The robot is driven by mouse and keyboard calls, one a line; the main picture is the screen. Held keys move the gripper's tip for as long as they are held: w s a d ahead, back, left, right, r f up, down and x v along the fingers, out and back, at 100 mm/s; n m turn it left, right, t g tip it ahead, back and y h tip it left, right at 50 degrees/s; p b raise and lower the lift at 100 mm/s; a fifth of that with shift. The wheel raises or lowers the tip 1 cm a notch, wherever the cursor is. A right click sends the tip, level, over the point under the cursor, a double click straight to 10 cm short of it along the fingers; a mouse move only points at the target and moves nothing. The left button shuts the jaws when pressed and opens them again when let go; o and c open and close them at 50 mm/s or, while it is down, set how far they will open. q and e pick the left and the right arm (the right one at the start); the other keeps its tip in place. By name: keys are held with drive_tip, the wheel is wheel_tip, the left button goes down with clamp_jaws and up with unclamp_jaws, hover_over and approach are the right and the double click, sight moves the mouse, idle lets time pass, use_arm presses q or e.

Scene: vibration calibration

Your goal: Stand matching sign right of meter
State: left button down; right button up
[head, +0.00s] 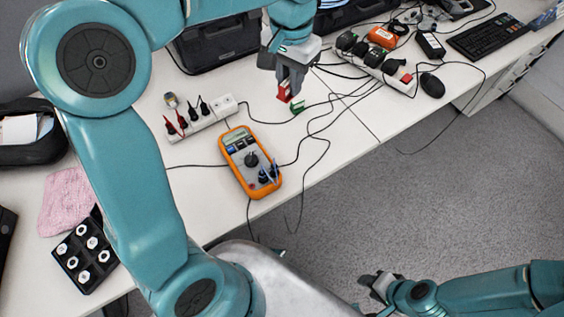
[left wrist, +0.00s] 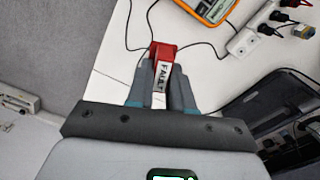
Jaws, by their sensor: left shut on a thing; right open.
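An orange multimeter (head: 239,141) with a grey face lies on the white table; its corner also shows in the left wrist view (left wrist: 229,14). My left gripper (head: 287,89) is to the right of the meter's upper end. It is shut on a red sign (head: 282,94), which in the left wrist view (left wrist: 163,50) has a white face reading "FAULT". The meter's display cannot be read. My right gripper (head: 374,283) is open and empty, low over the floor.
Black cables cross the table around the meter and signs. A black component tray (head: 84,257) and pink cloth (head: 67,199) are at the left.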

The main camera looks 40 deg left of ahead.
sight(284, 149)
use_arm(q)
drive_tip(key=shift+w+a+f+b, duration=0.1)
drive_tip(key=shift+a+f+b, duration=0.1)
drive_tip(key=shift+f+b, duration=0.25)
drive_tip(key=shift+a+f+b, duration=0.2)
drive_tip(key=shift+f, duration=0.35)
drive_tip(key=shift+s+a+f+b, duration=0.15)
drive_tip(key=shift+s+f+b, duration=0.15)
drive_tip(key=shift+b, duration=0.3)
wheel_tip(284, 149, down, 20)
drive_tip(key=b, duration=0.4)
drive_tip(key=shift+w, duration=0.1)
use_arm(e)
wheel_tip(284, 149, down, 8)
drive_tip(key=shift+f, duration=0.2)
use_arm(q)
drive_tip(key=shift+f, duration=0.15)
drive_tip(key=c, duration=1)
unclamp_jaws()
use_arm(e)
drive_tip(key=shift+f, duration=0.1)
